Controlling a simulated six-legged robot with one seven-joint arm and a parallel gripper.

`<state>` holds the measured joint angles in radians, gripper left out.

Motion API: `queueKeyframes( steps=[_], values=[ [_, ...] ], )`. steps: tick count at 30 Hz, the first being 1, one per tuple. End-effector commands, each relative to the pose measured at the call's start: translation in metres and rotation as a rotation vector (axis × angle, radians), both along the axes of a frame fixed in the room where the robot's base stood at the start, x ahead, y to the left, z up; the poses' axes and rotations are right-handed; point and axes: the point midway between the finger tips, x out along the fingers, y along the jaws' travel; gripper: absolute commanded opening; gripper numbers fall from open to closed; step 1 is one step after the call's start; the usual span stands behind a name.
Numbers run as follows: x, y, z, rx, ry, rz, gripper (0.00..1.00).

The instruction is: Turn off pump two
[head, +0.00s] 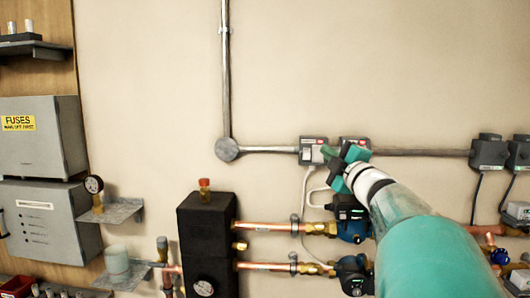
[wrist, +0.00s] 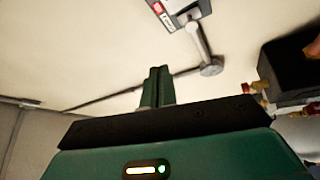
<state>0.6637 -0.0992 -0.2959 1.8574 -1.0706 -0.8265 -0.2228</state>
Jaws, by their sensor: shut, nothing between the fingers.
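Two grey switch boxes with red and white labels sit on the wall conduit: a left box (head: 313,150) and a right box (head: 355,142), the right one partly hidden by my gripper. A labelled box (wrist: 178,12) shows at the top of the wrist view, cut off by the edge. I cannot read which pump each box serves. Two blue and black pumps are below, an upper pump (head: 352,230) and a lower pump (head: 353,274). My green gripper (head: 328,153) is in front of the boxes, its fingers together; they also show in the wrist view (wrist: 158,72).
A black insulated block (head: 206,240) with copper pipes stands left of the pumps. A round junction box (head: 227,149) joins the conduit. More switch boxes (head: 489,152) are at the right.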

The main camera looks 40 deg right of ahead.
Motion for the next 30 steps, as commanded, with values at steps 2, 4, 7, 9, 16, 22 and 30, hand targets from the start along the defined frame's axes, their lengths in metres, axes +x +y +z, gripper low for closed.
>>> queueKeyframes(
  steps=[2,4,7,9,16,22,30],
  values=[
    [-0.013,-0.024,-0.005,-0.133,0.043,0.058,0.00],
    [-0.025,-0.035,-0.012,-0.225,0.085,0.120,0.00],
    [-0.041,-0.044,-0.024,-0.308,0.138,0.196,0.00],
    [-0.048,-0.046,-0.031,-0.340,0.163,0.234,0.00],
    [-0.054,-0.046,-0.035,-0.362,0.181,0.267,0.00],
    [-0.052,-0.046,-0.035,-0.360,0.179,0.266,0.00],
    [-0.022,-0.043,-0.032,-0.360,0.178,0.269,0.00]
  ],
)
